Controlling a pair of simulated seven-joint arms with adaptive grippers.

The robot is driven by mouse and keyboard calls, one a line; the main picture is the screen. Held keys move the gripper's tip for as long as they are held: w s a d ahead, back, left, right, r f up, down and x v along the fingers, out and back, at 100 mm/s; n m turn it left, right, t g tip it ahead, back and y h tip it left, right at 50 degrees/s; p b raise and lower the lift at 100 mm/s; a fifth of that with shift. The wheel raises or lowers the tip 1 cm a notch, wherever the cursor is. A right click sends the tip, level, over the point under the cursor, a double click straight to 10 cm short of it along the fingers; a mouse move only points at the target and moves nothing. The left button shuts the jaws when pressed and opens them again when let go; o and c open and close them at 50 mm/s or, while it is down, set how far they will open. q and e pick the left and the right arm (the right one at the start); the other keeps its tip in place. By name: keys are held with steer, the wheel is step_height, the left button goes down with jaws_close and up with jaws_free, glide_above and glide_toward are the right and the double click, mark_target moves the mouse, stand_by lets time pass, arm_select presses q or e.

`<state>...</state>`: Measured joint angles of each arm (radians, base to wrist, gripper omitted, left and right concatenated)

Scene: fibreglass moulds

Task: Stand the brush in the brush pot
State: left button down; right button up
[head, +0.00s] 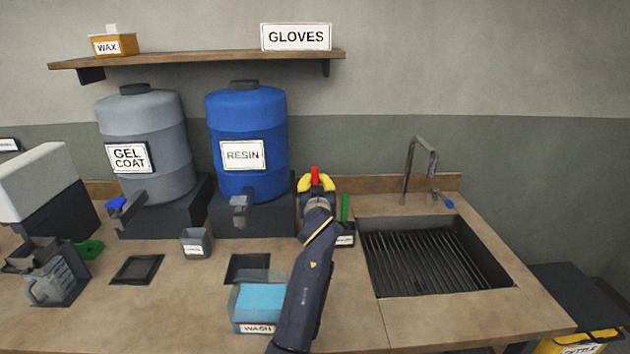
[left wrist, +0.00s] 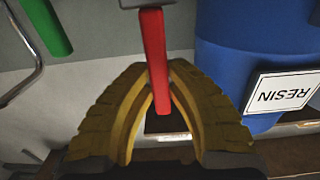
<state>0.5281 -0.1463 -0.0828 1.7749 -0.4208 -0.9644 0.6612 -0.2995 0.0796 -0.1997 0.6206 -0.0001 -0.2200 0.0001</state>
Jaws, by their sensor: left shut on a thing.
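My left gripper (head: 316,182), with yellow fingers, is shut on the red handle of a brush (head: 315,174). In the left wrist view the red handle (left wrist: 155,60) runs between the fingertips (left wrist: 160,95), with a grey part at the picture's top edge; the bristles are out of sight. A dark pot with a white label (head: 346,240), apparently the brush pot, stands just right of my left wrist and is partly hidden by it. A green handle (head: 345,207) rises upright from it, and also shows in the left wrist view (left wrist: 48,25). My right gripper is out of view.
The blue resin drum (head: 247,140) stands close behind and left of the gripper, beside the grey gel coat drum (head: 145,145). A sink (head: 435,258) with a tap (head: 418,165) lies to the right. A blue wash tub (head: 258,305) is left of my forearm.

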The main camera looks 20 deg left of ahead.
arm_select(q)
steer(key=shift+f, duration=4.1)
steer(key=c, duration=1.3)
jaws_free()
step_height(320, 180, up, 10)
steer(key=shift+f, duration=0.1)
